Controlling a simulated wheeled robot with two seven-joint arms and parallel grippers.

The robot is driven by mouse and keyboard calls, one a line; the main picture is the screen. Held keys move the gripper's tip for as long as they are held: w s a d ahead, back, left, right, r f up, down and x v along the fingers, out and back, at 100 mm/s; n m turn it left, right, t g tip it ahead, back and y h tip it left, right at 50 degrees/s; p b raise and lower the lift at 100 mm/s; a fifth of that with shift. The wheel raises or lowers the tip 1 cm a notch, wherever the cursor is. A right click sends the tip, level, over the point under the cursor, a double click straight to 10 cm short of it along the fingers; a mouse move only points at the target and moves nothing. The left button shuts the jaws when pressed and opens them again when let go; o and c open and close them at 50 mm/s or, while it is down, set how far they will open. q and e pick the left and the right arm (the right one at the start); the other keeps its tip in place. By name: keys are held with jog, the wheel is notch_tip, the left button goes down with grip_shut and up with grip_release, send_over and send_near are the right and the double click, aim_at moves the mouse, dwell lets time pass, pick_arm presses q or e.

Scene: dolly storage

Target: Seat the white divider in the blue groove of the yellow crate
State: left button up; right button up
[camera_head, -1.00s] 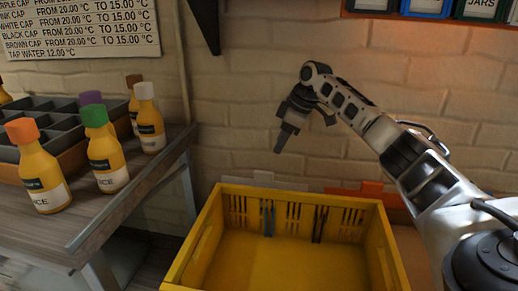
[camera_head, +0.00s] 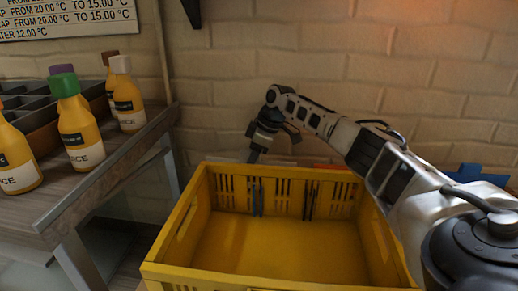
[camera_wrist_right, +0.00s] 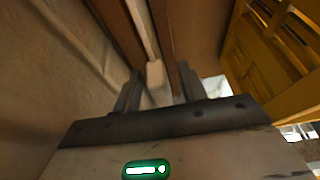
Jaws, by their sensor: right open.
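The yellow crate (camera_head: 160,268) stands open and empty in front of the wall; part of it also shows in the right wrist view (camera_wrist_right: 262,62). Its blue groove (camera_head: 257,198) is on the far wall, left of a dark groove (camera_head: 310,200). My right gripper (camera_head: 253,158) points down just behind the crate's far rim. In the right wrist view the gripper (camera_wrist_right: 158,92) is open, with a pale upright piece (camera_wrist_right: 154,74), apparently the white divider's edge, between its fingers. Contact cannot be told. The divider is mostly hidden in the head view. My left gripper is out of view.
An orange panel (camera_head: 326,166) and a blue panel (camera_head: 478,174) stand behind the crate by the brick wall. A table at left carries juice bottles (camera_head: 80,135) and a compartment tray (camera_head: 35,110). The crate's inside is clear.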

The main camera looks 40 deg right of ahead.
jog(key=shift+w+a+f, duration=0.15)
jog(key=shift+w+f, duration=0.05)
jog(key=shift+f, duration=0.4)
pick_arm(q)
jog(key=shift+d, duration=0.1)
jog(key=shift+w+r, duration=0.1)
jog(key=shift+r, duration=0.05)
pick_arm(e)
grip_shut()
jog(key=c, duration=0.8)
grip_release()
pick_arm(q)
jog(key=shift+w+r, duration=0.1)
pick_arm(e)
grip_shut()
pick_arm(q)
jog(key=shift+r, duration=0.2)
pick_arm(e)
jog(key=shift+r, duration=0.2)
